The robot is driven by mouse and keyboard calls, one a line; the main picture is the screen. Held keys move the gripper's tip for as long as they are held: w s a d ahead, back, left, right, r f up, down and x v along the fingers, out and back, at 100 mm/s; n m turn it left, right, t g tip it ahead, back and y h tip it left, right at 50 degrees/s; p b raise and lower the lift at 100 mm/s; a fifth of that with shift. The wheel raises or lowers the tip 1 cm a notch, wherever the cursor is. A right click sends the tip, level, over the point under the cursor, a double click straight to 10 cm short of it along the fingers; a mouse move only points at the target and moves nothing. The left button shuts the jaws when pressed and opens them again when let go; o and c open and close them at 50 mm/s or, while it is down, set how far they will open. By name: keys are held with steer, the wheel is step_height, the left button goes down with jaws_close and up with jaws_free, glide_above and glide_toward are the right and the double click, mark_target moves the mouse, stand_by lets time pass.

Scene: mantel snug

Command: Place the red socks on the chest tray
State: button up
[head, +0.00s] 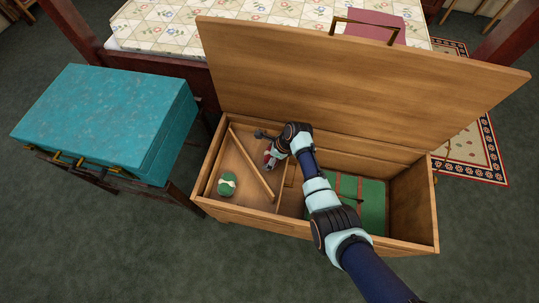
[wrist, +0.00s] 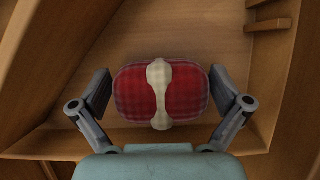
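The red socks (wrist: 183,92) are a rounded red plaid bundle with a cream band around the middle. In the wrist view they lie between the two fingers of my gripper (wrist: 160,82). The fingers are spread wide, one on each side, and show no clear grip on the bundle. In the head view my gripper (head: 270,156) is down inside the open wooden chest, left of its middle, and mostly hides the red socks. A green sock bundle (head: 227,187) with a pale band lies in the chest's left part. I cannot tell which surface there is the tray.
The chest lid (head: 360,80) stands open behind my arm. A slanting wooden bar (head: 249,165) crosses the chest's left part. A green strapped item (head: 371,205) lies in the right part. A teal case (head: 105,120) stands left of the chest.

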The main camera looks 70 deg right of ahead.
steer(key=p+v, duration=0.8)
steer(key=v, duration=0.4)
steer(key=shift+r, duration=0.2)
